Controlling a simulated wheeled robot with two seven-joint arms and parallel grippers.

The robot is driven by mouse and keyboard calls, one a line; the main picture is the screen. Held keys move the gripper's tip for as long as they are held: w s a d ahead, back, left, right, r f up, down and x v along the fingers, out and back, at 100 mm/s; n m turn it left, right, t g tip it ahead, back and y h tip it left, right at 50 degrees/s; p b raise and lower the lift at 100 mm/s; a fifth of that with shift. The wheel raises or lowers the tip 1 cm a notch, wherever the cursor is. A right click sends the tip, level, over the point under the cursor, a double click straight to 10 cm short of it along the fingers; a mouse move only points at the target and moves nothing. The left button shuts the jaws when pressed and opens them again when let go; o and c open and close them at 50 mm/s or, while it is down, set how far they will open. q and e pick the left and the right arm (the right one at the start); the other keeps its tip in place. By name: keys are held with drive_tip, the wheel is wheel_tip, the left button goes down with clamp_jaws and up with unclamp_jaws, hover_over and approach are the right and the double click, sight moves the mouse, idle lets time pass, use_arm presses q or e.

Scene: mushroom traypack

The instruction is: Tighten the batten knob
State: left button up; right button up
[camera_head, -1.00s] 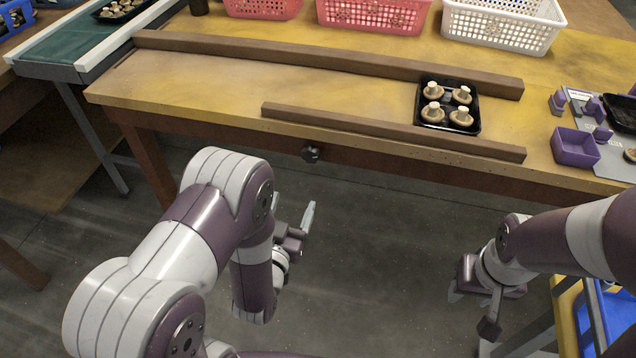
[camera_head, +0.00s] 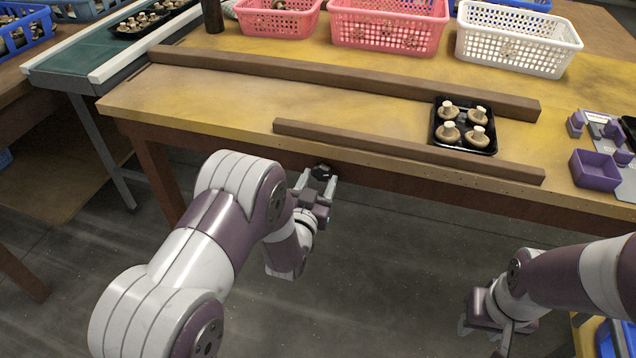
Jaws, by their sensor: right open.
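The black batten knob (camera_head: 321,172) sticks out of the table's front edge, below the left part of the front batten (camera_head: 400,150). My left gripper (camera_head: 317,181) is just in front of the knob, with its fingers open to either side of it. I cannot tell whether either finger touches the knob. The back batten (camera_head: 340,78) runs roughly parallel to the front one, farther in on the table. My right gripper (camera_head: 486,334) is open, low at the lower right, away from the table.
A black tray (camera_head: 436,133) with several mushrooms stands between the battens near their right ends. Two red baskets (camera_head: 388,32) and a white basket (camera_head: 520,38) stand behind. A purple box (camera_head: 594,172) is at the right. A conveyor (camera_head: 85,50) meets the table's left end. The floor before the table is clear.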

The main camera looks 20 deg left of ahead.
use_arm(q)
drive_tip(key=c, duration=0.6)
drive_tip(key=shift+o, duration=0.2)
drive_tip(key=shift+m, duration=0.4)
drive_tip(key=m, duration=0.2)
drive_tip(key=shift+m+p, duration=0.3)
drive_tip(key=shift+m, duration=0.1)
drive_tip(key=m, duration=0.3)
drive_tip(key=shift+a+m+p, duration=0.1)
drive_tip(key=shift+m+p, duration=0.2)
drive_tip(key=m+p, duration=0.1)
drive_tip(key=m, duration=0.5)
drive_tip(key=shift+a+r, duration=0.1)
drive_tip(key=m+p, duration=0.1)
drive_tip(key=m, duration=0.6)
drive_tip(key=shift+r+m, duration=0.15)
drive_tip(key=shift+m, duration=0.15)
drive_tip(key=m+p, duration=0.1)
drive_tip(key=m, duration=0.5)
drive_tip(key=shift+m, duration=0.4)
